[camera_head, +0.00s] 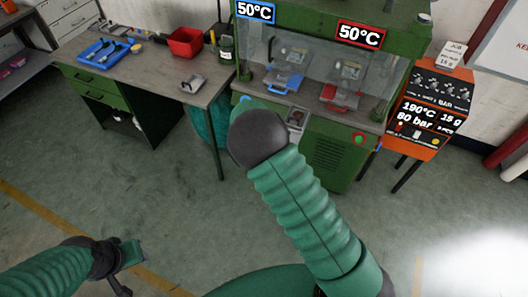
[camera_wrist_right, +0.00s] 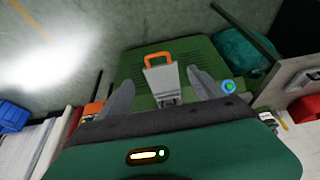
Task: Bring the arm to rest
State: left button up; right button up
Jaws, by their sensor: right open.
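My right arm reaches up the middle of the head view to a dark wrist in front of the green moulding machine (camera_head: 335,150). Its gripper is hidden there behind the wrist. In the right wrist view my right gripper (camera_wrist_right: 160,76) is open, its two grey fingers apart. A grey piece with an orange loop handle (camera_wrist_right: 159,58) shows between the fingers; I cannot tell how far beyond them it is. My left gripper (camera_head: 125,262) is low at the left over the floor, and its jaw opening is not clear.
The workbench (camera_head: 150,70) at the left carries a blue tray (camera_head: 103,52), a red bin (camera_head: 185,42) and a small metal fixture (camera_head: 193,83). An orange control unit (camera_head: 430,112) stands right of the machine. The floor (camera_head: 130,190) between bench and left arm is clear.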

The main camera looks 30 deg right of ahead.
pick_arm(q)
jog(key=d, duration=0.4)
jog(key=shift+a+f+b, duration=0.55)
jog(key=shift+f+b, duration=0.35)
jog(key=shift+b, duration=0.15)
jog(key=shift+a+f+b, duration=0.55)
jog(key=shift+f+b, duration=0.35)
jog(key=shift+b, duration=0.15)
pick_arm(e)
jog(key=s+a+r+n+y, duration=0.1)
jog(key=s+a+r+n, duration=0.1)
jog(key=s, duration=0.5)
jog(key=s+a+r+n+y, duration=0.1)
jog(key=s+a+r+n, duration=0.1)
jog(key=s, duration=0.6)
jog(key=s+a+r+n+y, duration=0.1)
jog(key=s+a+r+n, duration=0.1)
jog(key=s+n, duration=0.3)
jog(key=shift+s+a+n+y, duration=0.35)
jog(key=shift+s+a, duration=0.55)
jog(key=shift+s, duration=0.4)
